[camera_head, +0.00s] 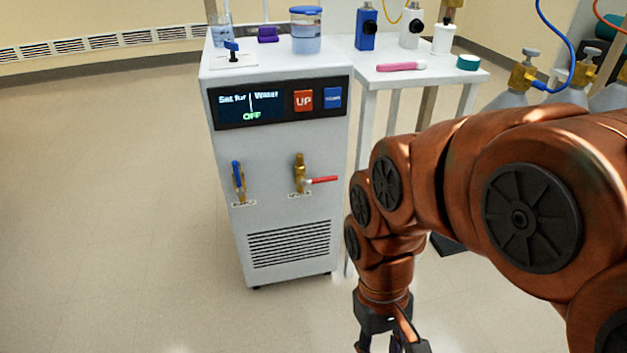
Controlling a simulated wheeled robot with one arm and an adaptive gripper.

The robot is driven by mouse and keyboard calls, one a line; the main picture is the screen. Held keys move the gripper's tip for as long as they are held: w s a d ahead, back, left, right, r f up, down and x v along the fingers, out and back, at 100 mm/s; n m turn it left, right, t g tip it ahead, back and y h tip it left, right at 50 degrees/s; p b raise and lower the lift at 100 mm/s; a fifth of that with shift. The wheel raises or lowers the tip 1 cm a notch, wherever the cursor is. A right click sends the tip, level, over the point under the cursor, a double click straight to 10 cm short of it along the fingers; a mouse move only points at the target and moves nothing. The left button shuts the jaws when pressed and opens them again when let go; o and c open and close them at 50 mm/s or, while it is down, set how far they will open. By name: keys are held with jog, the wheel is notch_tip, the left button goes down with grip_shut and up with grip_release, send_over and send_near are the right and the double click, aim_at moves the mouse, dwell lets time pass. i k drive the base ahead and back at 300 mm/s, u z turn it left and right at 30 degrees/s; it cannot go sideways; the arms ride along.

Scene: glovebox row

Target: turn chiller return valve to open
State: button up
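The white chiller (290,185) stands left of my arm, its front panel facing me. Two brass valves are on that panel. The left valve (240,184) has a blue lever that stands upright along its body. The right valve (300,176) has a red lever (322,180) that points sideways to the right, across the upright body. The small labels under both are too blurred to tell which is the return. My gripper (388,346) is at the bottom edge, lower and right of the valves, touching neither. Its fingers are spread apart; their tips are partly cut off.
The chiller display (251,106) reads OFF, beside a red UP button (303,101) and a blue button (332,98). A white table (440,76) with bottles adjoins on the right. Gas cylinders (571,92) stand behind my arm. The floor (110,190) on the left is clear.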

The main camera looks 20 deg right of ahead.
aim_at(303, 182)
jog(key=u, duration=2.9)
jog(key=k, duration=0.95)
jog(key=z, duration=1.7)
jog(key=i, duration=0.5)
jog(key=u, duration=0.05)
